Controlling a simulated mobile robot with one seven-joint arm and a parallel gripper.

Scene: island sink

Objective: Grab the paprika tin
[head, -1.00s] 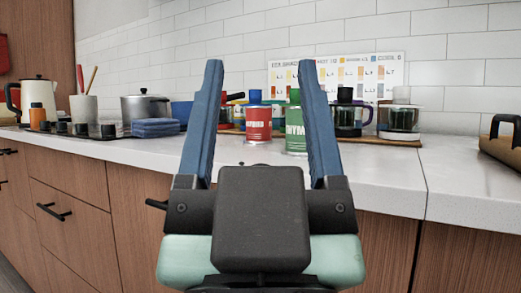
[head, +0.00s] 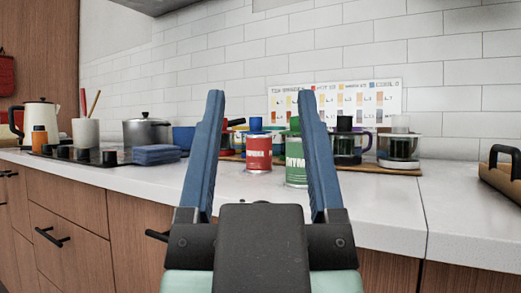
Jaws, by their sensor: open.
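The paprika tin (head: 257,153) is red with a blue cap and a white label band, of which only the end of the word is readable. It stands upright on the white counter, against the backdrop of the tiled wall. A green thyme tin (head: 295,160) with a green cap stands just to its right and nearer to me, partly behind the right finger. My gripper (head: 258,95) is open, its two blue fingers pointing up and forward. Both tins show between the fingers, beyond them; nothing is held.
A wooden board (head: 385,168) with glass jars or mugs is behind and right of the tins. Folded blue towels (head: 156,154), a pot (head: 146,131) and a kettle (head: 40,121) stand left. The front counter (head: 385,205) is clear. A tan handled object (head: 501,172) is far right.

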